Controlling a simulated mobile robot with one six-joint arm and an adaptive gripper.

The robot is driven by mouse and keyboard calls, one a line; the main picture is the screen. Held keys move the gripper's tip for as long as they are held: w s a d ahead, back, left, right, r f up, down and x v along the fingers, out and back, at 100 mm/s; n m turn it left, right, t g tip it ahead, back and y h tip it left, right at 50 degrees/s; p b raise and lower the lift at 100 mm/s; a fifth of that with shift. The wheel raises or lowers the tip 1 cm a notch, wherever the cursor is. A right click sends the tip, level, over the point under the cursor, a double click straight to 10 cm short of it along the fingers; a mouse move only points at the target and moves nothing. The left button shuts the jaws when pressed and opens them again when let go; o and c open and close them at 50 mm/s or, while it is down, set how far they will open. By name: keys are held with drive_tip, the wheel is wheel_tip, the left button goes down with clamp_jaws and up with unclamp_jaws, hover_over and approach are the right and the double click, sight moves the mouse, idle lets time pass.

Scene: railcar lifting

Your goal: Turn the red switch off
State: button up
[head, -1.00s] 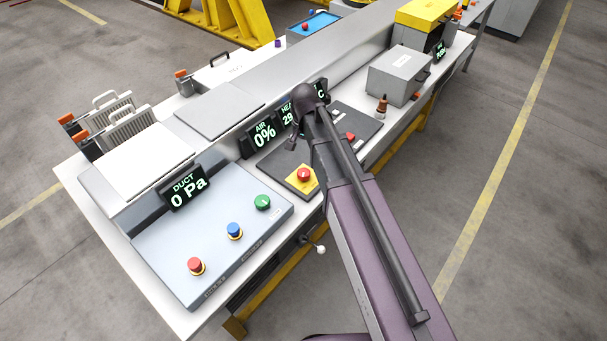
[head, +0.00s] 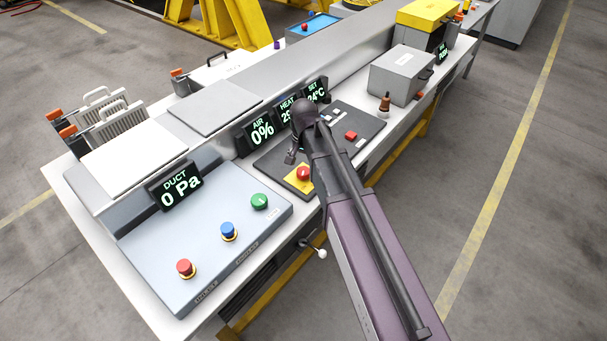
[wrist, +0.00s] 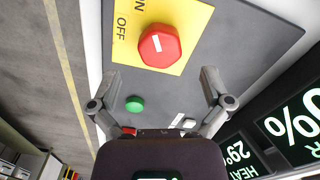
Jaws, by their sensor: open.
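The red switch (head: 303,173) is a round red knob on a yellow plate, on the dark panel in the middle of the bench. The wrist view shows the switch (wrist: 159,46) with a short white mark on its face and the words ON and OFF beside it on the yellow plate (wrist: 124,52). My gripper (head: 291,157) is above the panel, just up-left of the knob. Its two fingers (wrist: 162,78) are spread, with nothing between them. In the wrist view the knob lies ahead of the fingertips, roughly centred between them, and appears untouched.
A green button (wrist: 134,104) shows between the fingers in the wrist view. A red button (head: 351,135) is farther along the dark panel. Display screens (head: 262,131) stand behind it. The light panel (head: 160,245) carries red, blue and green buttons.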

sight(304, 170)
drive_tip(key=shift+f+b, duration=1.5)
drive_tip(key=shift+f, duration=0.35)
drive_tip(key=c, duration=1.1)
